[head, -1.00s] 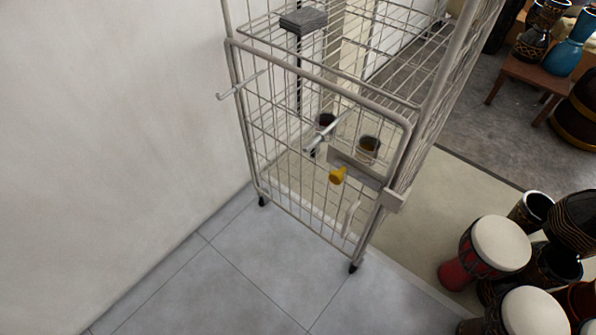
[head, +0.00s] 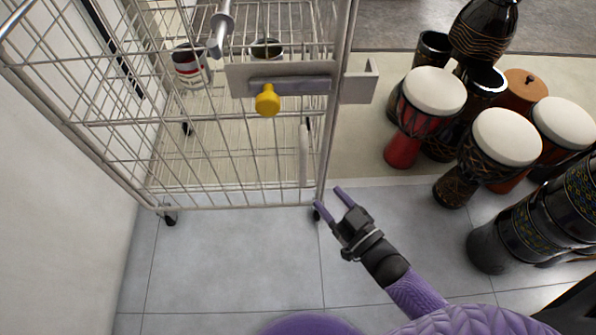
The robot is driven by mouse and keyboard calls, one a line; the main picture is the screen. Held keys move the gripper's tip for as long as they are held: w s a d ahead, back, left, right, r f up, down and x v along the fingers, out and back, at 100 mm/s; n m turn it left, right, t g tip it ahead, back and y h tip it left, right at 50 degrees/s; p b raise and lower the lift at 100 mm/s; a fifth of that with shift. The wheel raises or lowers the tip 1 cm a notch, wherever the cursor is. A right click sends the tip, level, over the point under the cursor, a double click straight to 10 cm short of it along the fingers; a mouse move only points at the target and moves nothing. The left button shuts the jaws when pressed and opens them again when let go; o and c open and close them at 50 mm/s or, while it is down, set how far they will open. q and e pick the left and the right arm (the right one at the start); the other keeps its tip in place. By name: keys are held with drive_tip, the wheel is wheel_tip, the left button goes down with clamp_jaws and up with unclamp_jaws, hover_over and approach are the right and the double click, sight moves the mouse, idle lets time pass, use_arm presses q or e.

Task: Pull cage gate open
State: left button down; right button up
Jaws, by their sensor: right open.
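The wire cage (head: 228,205) stands on casters at the left. Its front gate (head: 110,165) is a wire mesh panel and looks closed. A grey latch plate (head: 240,79) with a yellow knob (head: 267,101) sits at the gate's right side, beside a grey bracket (head: 359,88) on the corner post. A pale vertical handle (head: 304,155) is lower on the gate. My right gripper (head: 331,201) is open and empty, low in front of the cage's bottom right corner, below the latch. It appears apart from the gate. My left gripper is not in view.
Several goblet drums crowd the right side, including a red one (head: 408,130) and a dark patterned one (head: 480,165). Cans, one white and red (head: 190,66), show inside the cage. A white wall (head: 55,230) bounds the left. Tiled floor (head: 225,270) in front is clear.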

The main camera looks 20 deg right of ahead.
sight(306, 171)
drive_tip(key=b+x, duration=0.3)
drive_tip(key=x, duration=0.6)
drive_tip(key=shift+w, duration=0.2)
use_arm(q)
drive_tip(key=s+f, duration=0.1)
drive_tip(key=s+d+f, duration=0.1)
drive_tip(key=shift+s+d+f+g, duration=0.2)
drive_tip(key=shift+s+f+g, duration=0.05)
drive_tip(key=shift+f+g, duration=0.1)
use_arm(e)
drive_tip(key=shift+w+r, duration=0.1)
clamp_jaws()
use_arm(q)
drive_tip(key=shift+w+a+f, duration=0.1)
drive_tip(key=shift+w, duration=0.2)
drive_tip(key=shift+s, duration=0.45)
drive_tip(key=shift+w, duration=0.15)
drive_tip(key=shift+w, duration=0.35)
